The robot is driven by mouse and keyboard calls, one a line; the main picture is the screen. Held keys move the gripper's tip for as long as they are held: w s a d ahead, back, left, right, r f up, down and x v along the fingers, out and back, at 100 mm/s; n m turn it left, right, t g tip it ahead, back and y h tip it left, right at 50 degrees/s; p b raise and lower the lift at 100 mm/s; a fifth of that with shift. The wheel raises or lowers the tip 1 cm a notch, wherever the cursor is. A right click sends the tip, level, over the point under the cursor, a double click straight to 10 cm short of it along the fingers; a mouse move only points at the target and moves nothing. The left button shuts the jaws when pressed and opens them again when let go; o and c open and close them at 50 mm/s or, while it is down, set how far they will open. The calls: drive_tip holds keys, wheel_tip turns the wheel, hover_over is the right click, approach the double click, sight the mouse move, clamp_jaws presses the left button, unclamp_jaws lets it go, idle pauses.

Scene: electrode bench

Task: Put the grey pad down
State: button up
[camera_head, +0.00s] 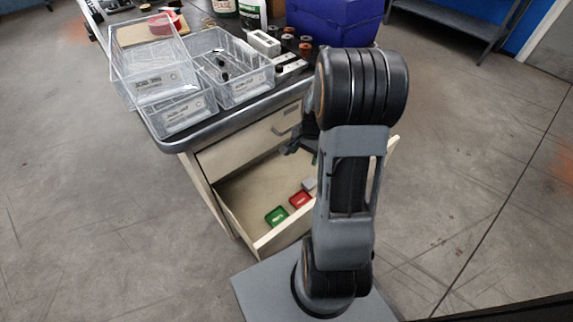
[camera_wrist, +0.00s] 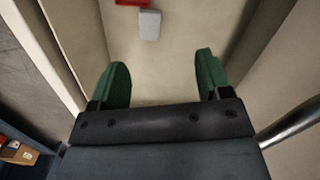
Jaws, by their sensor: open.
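The grey pad (camera_wrist: 150,25) lies on the floor of the open drawer, next to a red item (camera_wrist: 131,2) at the top of the wrist view. In the head view the pad (camera_head: 309,184) shows partly beside my arm, near the red item (camera_head: 300,199) and a green item (camera_head: 277,216) in the same drawer (camera_head: 247,193). My gripper (camera_wrist: 162,78) is open, its two green fingers apart with nothing between them. The pad is beyond the fingertips and apart from them. In the head view my arm hides part of the drawer.
Clear plastic bins (camera_head: 238,82) stand on the bench top (camera_head: 150,122) with a blue case (camera_head: 335,20) behind. The drawer walls rise on both sides of my gripper. Much of the drawer floor is bare.

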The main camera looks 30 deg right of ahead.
drive_tip(key=s+a+r+n+t, duration=0.1)
drive_tip(key=s+a+r+n, duration=0.3)
drive_tip(key=a+r+n, duration=0.2)
drive_tip(key=s+a+r+n+t+h, duration=0.1)
drive_tip(key=s+a+r+n, duration=0.4)
drive_tip(key=a, duration=0.4)
wheel_tip(320, 180, up, 2)
drive_tip(key=shift+s+a+r+n+t, duration=0.1)
drive_tip(key=shift+s+a+n+t, duration=0.15)
drive_tip(key=shift+n, duration=0.65)
drive_tip(key=shift+c, duration=0.5)
